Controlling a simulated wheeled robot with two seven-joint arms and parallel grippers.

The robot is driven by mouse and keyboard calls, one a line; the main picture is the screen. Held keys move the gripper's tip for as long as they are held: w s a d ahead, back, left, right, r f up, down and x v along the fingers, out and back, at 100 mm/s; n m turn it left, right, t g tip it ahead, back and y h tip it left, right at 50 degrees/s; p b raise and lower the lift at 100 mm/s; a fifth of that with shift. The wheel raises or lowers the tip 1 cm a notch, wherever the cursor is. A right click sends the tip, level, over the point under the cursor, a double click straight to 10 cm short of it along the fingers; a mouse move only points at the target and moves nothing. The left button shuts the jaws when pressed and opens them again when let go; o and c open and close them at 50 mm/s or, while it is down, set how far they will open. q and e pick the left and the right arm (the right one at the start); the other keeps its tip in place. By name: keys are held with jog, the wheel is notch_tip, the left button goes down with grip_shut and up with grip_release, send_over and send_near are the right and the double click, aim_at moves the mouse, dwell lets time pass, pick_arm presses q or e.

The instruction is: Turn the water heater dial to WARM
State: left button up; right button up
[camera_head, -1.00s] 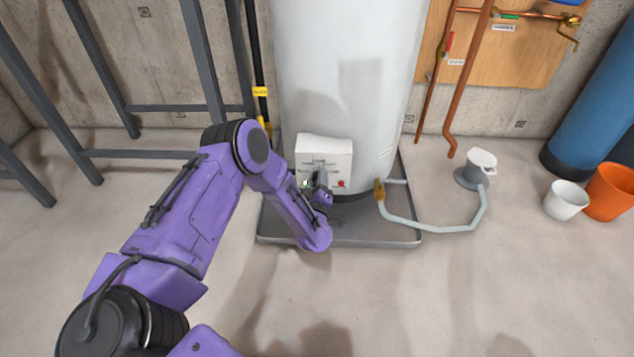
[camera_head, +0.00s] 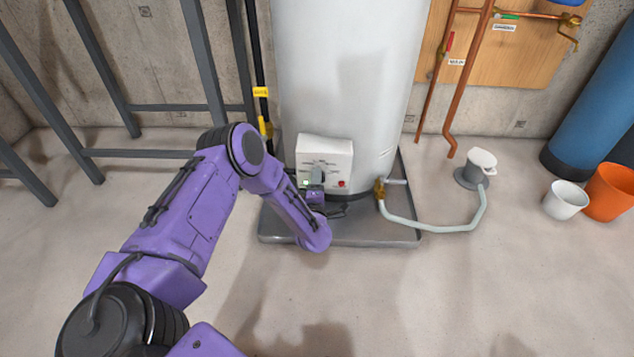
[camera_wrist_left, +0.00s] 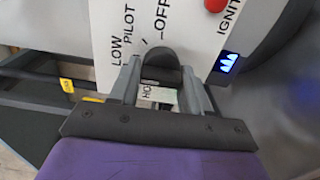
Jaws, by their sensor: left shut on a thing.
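The water heater is a tall pale tank (camera_head: 345,75) with a white control box (camera_head: 312,145) low on its front. In the left wrist view the dark dial (camera_wrist_left: 160,65) sits on the white panel (camera_wrist_left: 108,20). My left gripper (camera_wrist_left: 158,82) is shut on the dial, one finger on each side; in the head view the gripper (camera_head: 316,178) is at the box's front. LOW, PILOT, OFF and part of HOT can be read around the dial. I cannot read WARM or tell the dial's setting. My right gripper is not in view.
A red button (camera_head: 342,184) is right of the dial, and a blue lit window (camera_wrist_left: 228,62) shows in the wrist view. The heater stands in a grey drain pan (camera_head: 375,233). A pale hose (camera_head: 430,227) runs right to a floor drain. Grey metal framing (camera_head: 205,60) stands left.

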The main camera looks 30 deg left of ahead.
pick_arm(q)
jog(key=n, duration=0.3)
jog(key=shift+d+f+n, duration=0.1)
jog(key=shift+f+n, duration=0.05)
jog(key=shift+n, duration=0.15)
jog(key=shift+d+n+b, duration=0.1)
jog(key=shift+n+b, duration=0.4)
jog(key=shift+n, duration=1.3)
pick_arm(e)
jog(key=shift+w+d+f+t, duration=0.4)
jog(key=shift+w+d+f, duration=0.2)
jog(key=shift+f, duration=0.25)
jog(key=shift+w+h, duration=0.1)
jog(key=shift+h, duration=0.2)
pick_arm(q)
jog(key=o, duration=1)
jog(key=shift+c, duration=0.2)
